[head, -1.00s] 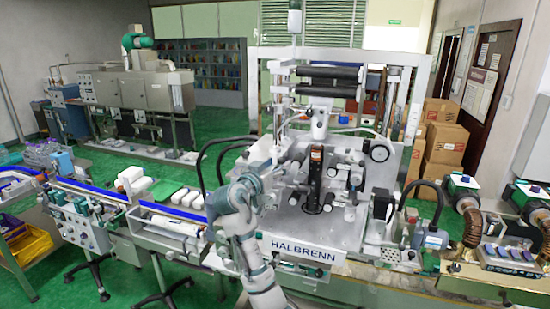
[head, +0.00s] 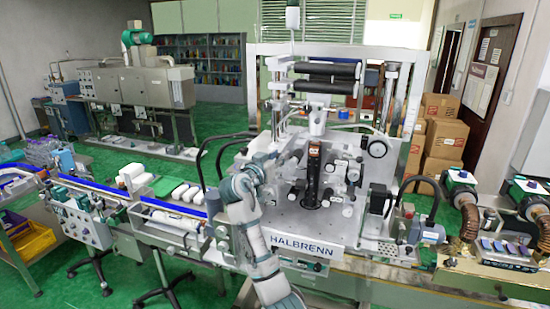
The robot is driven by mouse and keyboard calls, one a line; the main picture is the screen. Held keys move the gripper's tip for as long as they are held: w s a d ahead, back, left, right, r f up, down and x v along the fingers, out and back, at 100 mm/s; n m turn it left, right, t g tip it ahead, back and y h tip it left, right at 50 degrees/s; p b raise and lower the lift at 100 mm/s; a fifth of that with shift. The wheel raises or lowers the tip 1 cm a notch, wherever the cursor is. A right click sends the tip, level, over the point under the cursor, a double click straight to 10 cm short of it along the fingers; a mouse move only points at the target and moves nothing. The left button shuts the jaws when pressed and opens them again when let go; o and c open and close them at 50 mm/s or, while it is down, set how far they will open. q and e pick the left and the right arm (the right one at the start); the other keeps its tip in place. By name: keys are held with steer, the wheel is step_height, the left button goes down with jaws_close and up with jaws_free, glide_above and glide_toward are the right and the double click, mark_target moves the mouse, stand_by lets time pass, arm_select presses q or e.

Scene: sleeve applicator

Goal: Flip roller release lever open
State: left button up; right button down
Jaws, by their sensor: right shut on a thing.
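The sleeve applicator (head: 300,215), a light grey machine marked HALBRENN, stands in the middle of the head view. Its sloping front panel carries several rollers and knobs around a dark upright column (head: 313,175). My right arm rises from the bottom, and my right gripper (head: 272,163) is at the left side of this panel. It is shut on a small part there, seemingly the roller release lever; the fingers and lever are too small and covered to make out clearly. I cannot tell the lever's angle. My left gripper is not in view.
A conveyor with blue rails (head: 95,186) and white packs (head: 185,193) runs in from the left. Two dark rollers (head: 330,70) sit atop the machine. A black hose arches left of the panel. Motors (head: 460,190) stand at right; cardboard boxes (head: 445,138) are stacked behind.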

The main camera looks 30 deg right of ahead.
steer(key=shift+d+f, duration=0.45)
steer(key=shift+d, duration=0.15)
steer(key=shift+w+a+f+g, duration=0.15)
steer(key=shift+a+g, duration=0.1)
steer(key=shift+g, duration=0.05)
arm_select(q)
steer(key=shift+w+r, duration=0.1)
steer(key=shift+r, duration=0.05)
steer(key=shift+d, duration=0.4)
arm_select(e)
steer(key=c, duration=0.9)
jaws_free()
steer(key=shift+a+f, duration=0.1)
steer(key=shift+w+a, duration=0.1)
steer(key=shift+w, duration=0.3)
steer(key=shift+s+r, duration=0.2)
steer(key=shift+r, duration=0.1)
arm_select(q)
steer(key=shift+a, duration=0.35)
arm_select(e)
steer(key=shift+a, duration=0.1)
